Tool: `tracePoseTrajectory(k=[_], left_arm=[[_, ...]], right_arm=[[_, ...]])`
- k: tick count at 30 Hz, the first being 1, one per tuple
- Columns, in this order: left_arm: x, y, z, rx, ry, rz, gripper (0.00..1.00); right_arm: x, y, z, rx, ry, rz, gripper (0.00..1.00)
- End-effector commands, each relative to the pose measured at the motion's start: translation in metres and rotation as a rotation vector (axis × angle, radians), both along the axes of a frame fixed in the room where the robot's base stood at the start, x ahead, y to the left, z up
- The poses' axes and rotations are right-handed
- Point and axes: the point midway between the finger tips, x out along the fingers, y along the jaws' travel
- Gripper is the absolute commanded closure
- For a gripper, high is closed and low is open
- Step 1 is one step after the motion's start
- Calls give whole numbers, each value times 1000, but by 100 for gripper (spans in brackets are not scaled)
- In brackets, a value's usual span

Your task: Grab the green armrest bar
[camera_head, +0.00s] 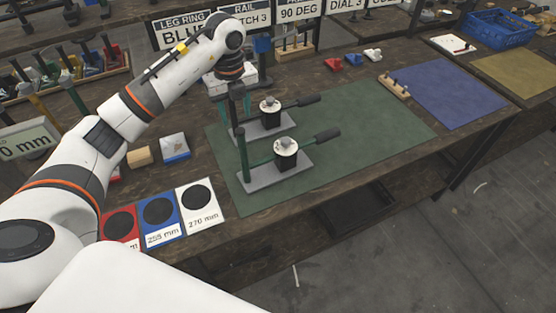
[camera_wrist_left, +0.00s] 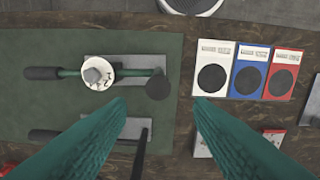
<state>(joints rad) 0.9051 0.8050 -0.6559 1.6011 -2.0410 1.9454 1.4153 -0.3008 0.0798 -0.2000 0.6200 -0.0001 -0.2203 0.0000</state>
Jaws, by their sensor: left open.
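Two rivet presses stand on a green mat (camera_head: 370,125), each with a grey base, a round dial and a lever with a black grip. The near press (camera_head: 275,170) has a green upright (camera_head: 243,155) and a green bar; its green bar also shows in the left wrist view (camera_wrist_left: 130,73). The far press (camera_head: 265,122) has a dark upright (camera_wrist_left: 141,152). Which bar is the armrest bar I cannot tell. My left gripper (camera_head: 236,108) is open, its teal fingers (camera_wrist_left: 161,103) pointing down near the far press's upright. My right gripper is not in view.
Red, blue and white cards (camera_head: 158,213) with black discs lie left of the mat. A blue mat (camera_head: 450,95) lies to the right, with a peg block (camera_head: 395,88) at its edge. Signs (camera_head: 245,30) stand behind. The mat's right half is clear.

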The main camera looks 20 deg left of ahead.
Motion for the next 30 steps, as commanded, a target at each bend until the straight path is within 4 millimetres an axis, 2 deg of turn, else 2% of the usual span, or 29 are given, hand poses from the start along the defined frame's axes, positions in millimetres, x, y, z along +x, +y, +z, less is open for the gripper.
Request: tracePoseTrajectory(k=[3,9,14,17,20,24,30], left_arm=[[-2,-1,-20,-1,8,-2,53],[-1,-2,-51,-4,6,-4,53],[-1,-2,-62,-5,4,-5,53],[-3,-5,-71,-5,6,-5,53],[-5,-8,-86,-5,8,-6,53],[-4,-7,-106,-5,5,-5,53],[-3,-7,-112,-5,0,-6,53]], right_arm=[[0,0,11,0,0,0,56],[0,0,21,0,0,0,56],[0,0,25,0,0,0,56],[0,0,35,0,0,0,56],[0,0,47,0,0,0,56],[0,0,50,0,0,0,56],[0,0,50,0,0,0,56]])
